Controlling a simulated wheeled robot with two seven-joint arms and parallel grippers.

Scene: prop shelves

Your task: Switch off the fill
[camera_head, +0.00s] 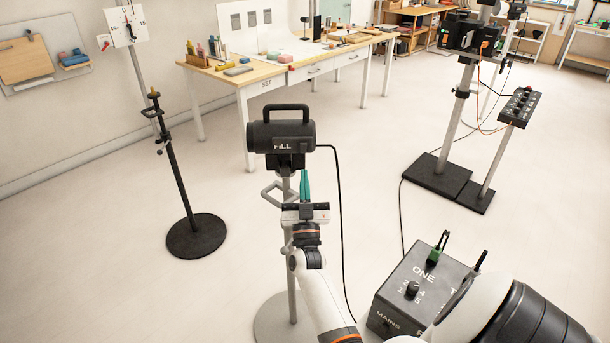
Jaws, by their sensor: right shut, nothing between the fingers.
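The fill (281,137) is a black lamp head with a top handle and the word FILL on its side. It sits on a grey stand with a round base (272,318). My right gripper (304,174) is shut and empty, its teal fingers pointing up just below the right part of the lamp head. I cannot tell whether the fingertips touch it. No switch on the lamp can be made out. My left gripper is out of view.
A dark box (389,297) marked ONE and MAINS, with a knob and green plug, is at lower right, partly hidden by my right arm. A black stand (196,236) is left, a workbench (262,82) behind. A stand with a switch panel (520,106) is right.

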